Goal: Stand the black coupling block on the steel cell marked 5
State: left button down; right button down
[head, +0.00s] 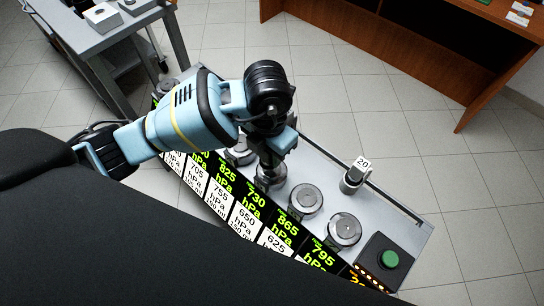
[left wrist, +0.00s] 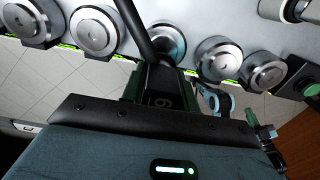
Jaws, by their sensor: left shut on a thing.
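My left gripper (head: 270,158) reaches down over the row of steel cells in the head view, above a cell (head: 270,178) near the middle of those visible. It is shut on a dark thing, which I take to be the black coupling block (left wrist: 160,88); it is mostly hidden by the hand in the head view. In the left wrist view it shows dark, close to a cell (left wrist: 168,42); whether they touch I cannot tell. No mark 5 can be read on any cell.
A steel cell (head: 305,200) and another (head: 344,230) stand farther right on the grey bench (head: 400,212), with pressure labels along its front. A cylinder marked 20 (head: 353,180) stands behind. A green button (head: 390,258) is at the right end. A grey table (head: 75,35) is at upper left.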

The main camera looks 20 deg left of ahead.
pick_arm(q)
jog(key=shift+d, duration=0.1)
jog(key=shift+w+d, duration=0.2)
jog(key=shift+w, duration=0.1)
notch_tip(320, 180, down, 4)
jog(key=shift+r, duration=0.2)
jog(key=shift+f, duration=0.15)
jog(key=c, duration=1.1)
grip_release()
jog(key=shift+o, duration=0.2)
